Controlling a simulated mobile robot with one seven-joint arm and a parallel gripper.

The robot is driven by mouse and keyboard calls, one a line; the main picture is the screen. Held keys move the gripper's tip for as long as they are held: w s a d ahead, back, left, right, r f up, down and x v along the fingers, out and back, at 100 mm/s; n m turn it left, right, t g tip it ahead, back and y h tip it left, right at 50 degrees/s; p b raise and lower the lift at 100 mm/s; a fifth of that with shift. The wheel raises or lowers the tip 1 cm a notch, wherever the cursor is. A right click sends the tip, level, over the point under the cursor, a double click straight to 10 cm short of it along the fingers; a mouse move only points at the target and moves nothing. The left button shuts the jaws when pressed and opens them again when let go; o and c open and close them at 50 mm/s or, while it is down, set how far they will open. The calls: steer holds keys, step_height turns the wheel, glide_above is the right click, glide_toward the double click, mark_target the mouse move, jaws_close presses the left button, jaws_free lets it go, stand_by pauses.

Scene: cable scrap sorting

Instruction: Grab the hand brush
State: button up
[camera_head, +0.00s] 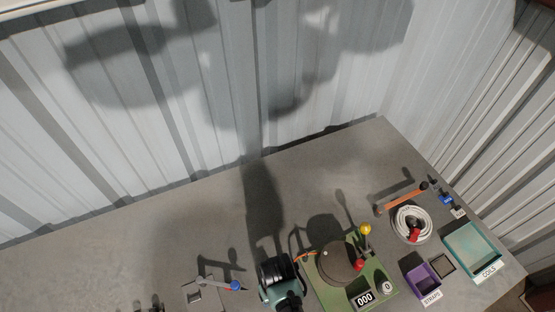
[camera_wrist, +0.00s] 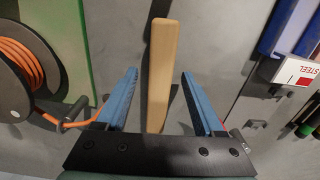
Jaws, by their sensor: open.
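A pale wooden handle (camera_wrist: 162,75), which looks like the hand brush's handle, runs up the middle of the wrist view. My gripper (camera_wrist: 159,76) is open, with one blue finger on each side of the handle. Gaps show between the handle and both fingers, so I see no grip on it. The handle's lower end goes out of sight at the black gripper plate, and no bristles are visible. I cannot make out the brush in the head view.
In the head view, a green base (camera_head: 378,278), a white cable coil (camera_head: 398,222) and a teal tray (camera_head: 473,249) stand on the grey table (camera_head: 130,235).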

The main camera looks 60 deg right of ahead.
steer(key=shift+f, duration=0.85)
jaws_close()
